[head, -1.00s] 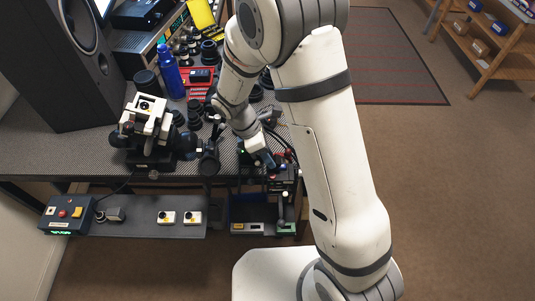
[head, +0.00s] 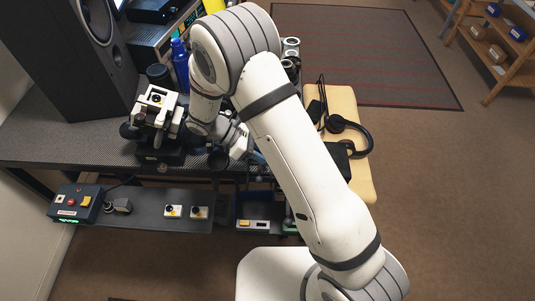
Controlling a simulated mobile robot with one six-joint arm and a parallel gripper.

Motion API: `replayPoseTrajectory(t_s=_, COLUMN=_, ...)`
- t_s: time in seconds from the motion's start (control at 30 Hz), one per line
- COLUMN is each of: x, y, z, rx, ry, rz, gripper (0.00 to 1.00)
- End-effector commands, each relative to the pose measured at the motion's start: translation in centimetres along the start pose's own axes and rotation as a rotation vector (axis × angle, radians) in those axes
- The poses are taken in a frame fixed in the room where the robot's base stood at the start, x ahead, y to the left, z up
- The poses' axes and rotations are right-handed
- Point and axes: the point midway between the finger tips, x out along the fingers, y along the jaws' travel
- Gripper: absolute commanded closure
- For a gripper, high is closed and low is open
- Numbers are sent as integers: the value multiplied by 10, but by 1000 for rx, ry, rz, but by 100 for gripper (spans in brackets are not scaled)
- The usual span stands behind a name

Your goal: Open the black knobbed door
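No black door with a knob can be made out for certain. The area under the bench's right end is dark and partly behind my arm. My gripper (head: 258,158) is at the bench's front edge, right of the white-and-black microscope-like device (head: 157,117). Only a small bluish part of it shows beside my arm link, so its fingers and anything between them are hidden.
A lower shelf (head: 145,222) carries a control box (head: 76,203) with buttons and small yellow-and-white boxes. A blue bin (head: 252,208) stands below my gripper. Headphones (head: 351,134) lie on a pale wooden top (head: 340,98) at right. The floor at right is clear.

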Motion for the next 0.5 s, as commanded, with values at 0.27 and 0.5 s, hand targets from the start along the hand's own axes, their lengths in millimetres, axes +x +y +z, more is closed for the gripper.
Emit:
replayPoseTrajectory(t_s=0.27, x=-1, y=1, z=-1, rx=2, ry=-10, rz=-1, gripper=90)
replayPoseTrajectory(t_s=0.5, x=-1, y=0, z=-1, rx=1, ry=-9, rz=-1, gripper=61)
